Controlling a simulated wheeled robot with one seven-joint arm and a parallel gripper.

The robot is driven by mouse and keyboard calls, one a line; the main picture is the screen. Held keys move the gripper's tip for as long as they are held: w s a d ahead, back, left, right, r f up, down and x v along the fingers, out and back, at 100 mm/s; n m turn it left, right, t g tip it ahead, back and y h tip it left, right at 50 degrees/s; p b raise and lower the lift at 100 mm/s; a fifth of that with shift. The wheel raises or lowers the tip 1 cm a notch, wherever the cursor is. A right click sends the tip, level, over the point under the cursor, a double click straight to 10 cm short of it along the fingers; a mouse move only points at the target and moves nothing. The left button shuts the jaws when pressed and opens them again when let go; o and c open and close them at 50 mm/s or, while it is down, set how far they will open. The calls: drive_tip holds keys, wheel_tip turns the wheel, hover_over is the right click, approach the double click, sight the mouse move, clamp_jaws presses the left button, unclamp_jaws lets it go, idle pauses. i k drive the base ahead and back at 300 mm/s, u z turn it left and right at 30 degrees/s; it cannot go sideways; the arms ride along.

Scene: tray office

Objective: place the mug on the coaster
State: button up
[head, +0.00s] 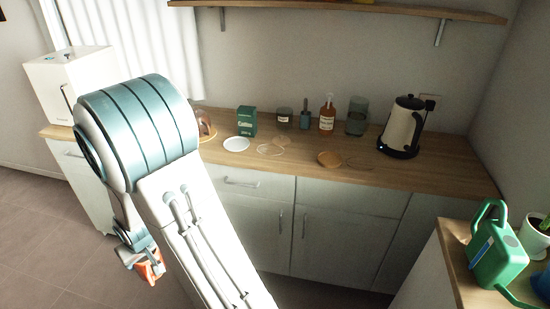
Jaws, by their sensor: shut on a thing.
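My gripper (141,259) hangs low at the left, over the floor and in front of the counter. It is shut on a small orange-red thing (153,268), which I take to be the mug; its shape is mostly hidden. Flat round pieces lie on the counter: a white disc (237,144), a clear pale disc (270,149) and a brown disc (329,159). The brown disc looks most like a cork coaster, but I cannot be sure. My gripper is well apart from all of them, lower and to the left.
Along the back of the wooden counter (400,172) stand a green box (246,121), a dark jar (284,117), a pump bottle (327,115), a grey glass container (357,116) and a kettle (402,127). A green watering can (494,250) stands at right. The counter's front strip is mostly clear.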

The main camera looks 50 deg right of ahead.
sight(328, 164)
drive_tip(key=z, duration=2.1)
drive_tip(key=i, duration=0.2)
